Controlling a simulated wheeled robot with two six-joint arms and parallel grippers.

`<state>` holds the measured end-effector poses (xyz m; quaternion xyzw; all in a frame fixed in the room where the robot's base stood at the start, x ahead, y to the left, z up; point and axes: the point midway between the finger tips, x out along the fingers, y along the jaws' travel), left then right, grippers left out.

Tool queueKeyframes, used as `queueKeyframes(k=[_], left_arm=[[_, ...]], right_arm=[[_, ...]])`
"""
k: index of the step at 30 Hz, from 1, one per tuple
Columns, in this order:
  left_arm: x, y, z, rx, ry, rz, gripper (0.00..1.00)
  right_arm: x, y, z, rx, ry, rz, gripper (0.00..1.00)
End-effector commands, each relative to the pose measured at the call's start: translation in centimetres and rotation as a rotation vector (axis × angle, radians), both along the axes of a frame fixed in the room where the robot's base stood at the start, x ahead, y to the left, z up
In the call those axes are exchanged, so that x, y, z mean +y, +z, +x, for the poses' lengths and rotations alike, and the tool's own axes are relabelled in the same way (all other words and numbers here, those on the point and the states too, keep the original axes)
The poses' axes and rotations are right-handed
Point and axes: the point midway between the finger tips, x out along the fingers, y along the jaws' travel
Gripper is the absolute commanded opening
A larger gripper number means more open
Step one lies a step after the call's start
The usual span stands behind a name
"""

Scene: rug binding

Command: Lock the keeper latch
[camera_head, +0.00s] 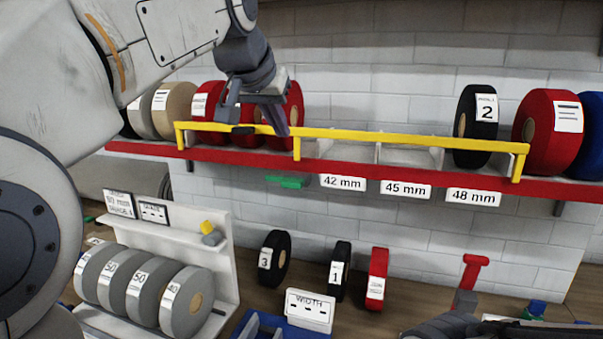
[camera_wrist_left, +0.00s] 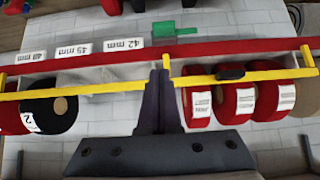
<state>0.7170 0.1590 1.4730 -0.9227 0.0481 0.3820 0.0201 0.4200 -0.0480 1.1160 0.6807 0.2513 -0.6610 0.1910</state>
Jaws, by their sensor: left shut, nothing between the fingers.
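The yellow keeper bar (camera_head: 350,138) runs along the front of the red-edged shelf, across the spools; it also shows in the left wrist view (camera_wrist_left: 105,87). A dark grip (camera_head: 243,129) sits on the bar left of its middle post. A green tab (camera_head: 287,181), perhaps the latch, sticks out below the shelf edge; it shows in the left wrist view too (camera_wrist_left: 177,29). My left gripper (camera_head: 284,132) is shut and empty, its tips at the bar near the middle post (camera_wrist_left: 166,64). Whether they touch the bar I cannot tell. A dark part at the bottom right (camera_head: 440,326) may be my right gripper.
Red spools (camera_head: 207,100) stand behind the bar at left, a black spool (camera_head: 476,125) at right, with empty bays between. Grey spools (camera_head: 185,300) fill a lower rack. Loose rolls (camera_head: 274,258) and a WIDTH sign (camera_head: 309,311) stand on the bench.

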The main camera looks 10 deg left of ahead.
Motion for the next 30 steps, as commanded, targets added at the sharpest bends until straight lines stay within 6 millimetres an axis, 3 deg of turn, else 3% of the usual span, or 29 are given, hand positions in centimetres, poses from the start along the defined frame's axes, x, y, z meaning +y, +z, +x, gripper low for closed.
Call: queueKeyframes(k=[8, 21, 30], left_arm=[[-0.2, -1.0, 0.9, 0.004, -0.001, 0.0, 0.0], [-0.8, -7.3, 7.2, 0.006, -0.001, 0.0, 0.0], [-0.8, -10.7, 7.0, 0.002, -0.001, 0.0, 0.0]], right_arm=[[0.0, 0.2, 0.0, 0.0, 0.0, 0.0, 0.9], [0.0, 1.7, 0.0, 0.0, -0.001, 0.0, 0.9], [0.0, 1.9, 0.0, 0.0, -0.001, 0.0, 0.9]])
